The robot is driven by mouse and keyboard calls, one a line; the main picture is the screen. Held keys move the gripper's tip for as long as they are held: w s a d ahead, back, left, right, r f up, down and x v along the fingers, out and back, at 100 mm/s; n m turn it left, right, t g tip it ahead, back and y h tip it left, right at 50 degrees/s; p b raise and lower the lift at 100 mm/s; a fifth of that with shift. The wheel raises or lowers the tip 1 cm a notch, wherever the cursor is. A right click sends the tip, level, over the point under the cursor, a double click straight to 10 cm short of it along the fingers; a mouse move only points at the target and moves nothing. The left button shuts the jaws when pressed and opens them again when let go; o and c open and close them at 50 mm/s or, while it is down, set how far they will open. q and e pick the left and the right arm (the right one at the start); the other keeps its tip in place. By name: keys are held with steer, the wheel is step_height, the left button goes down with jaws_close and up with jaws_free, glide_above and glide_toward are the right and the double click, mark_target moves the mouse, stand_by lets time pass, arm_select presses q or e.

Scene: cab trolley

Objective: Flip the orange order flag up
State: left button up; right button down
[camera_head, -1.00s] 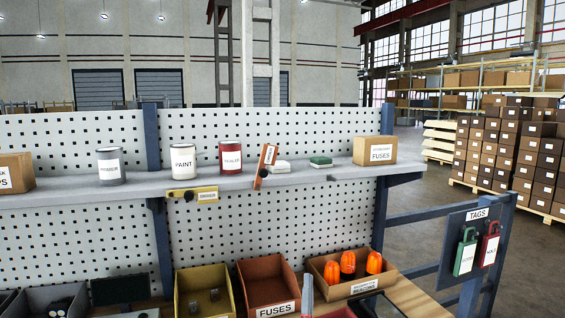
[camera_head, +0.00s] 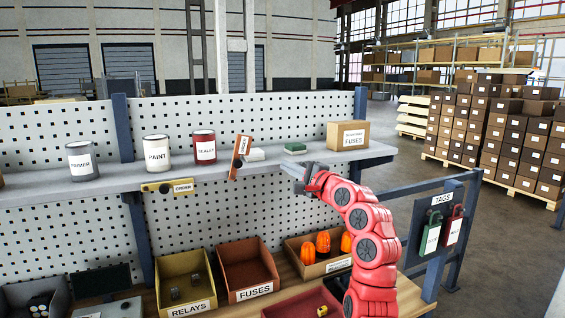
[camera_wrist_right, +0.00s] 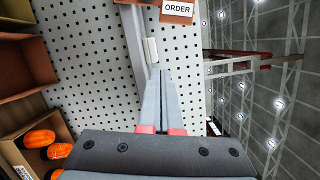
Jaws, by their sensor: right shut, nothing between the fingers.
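The orange order flag (camera_head: 240,158) is a narrow plate at the shelf's front edge, tilted slightly, with a white label near its top. In the right wrist view the flag (camera_wrist_right: 178,14) shows at the top edge, its label reading ORDER, partly cut off. My right gripper (camera_head: 296,174) is shut and empty in front of the shelf edge, to the right of the flag and apart from it. In the right wrist view its fingers (camera_wrist_right: 158,76) lie together and point toward the flag's side. My left gripper is not in view.
A yellow plate (camera_head: 170,187) marked ORDER is on the shelf edge, left of the flag. Cans, a white item (camera_head: 256,154), a green item (camera_head: 295,148) and a FUSES box (camera_head: 348,135) stand on the shelf (camera_head: 200,176). Bins, one with orange beacons (camera_head: 323,242), sit below.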

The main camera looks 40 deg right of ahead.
mark_target(249, 149)
steer(key=w+a+r+p, duration=0.1)
steer(key=w+a+p, duration=0.3)
steer(key=w, duration=0.4)
steer(key=shift+w+r+p, duration=0.25)
steer(key=shift+r+p, duration=0.1)
steer(key=shift+p, duration=0.25)
steer(key=shift+d, duration=0.1)
steer(key=a+n+b, duration=0.1)
steer(key=r+n+b, duration=0.1)
steer(key=shift+w+a+r+n, duration=0.1)
steer(key=shift+w+a+n, duration=0.1)
steer(key=shift+a+n, duration=0.2)
steer(key=shift+r+n+g, duration=0.25)
steer(key=shift+n+g, duration=0.05)
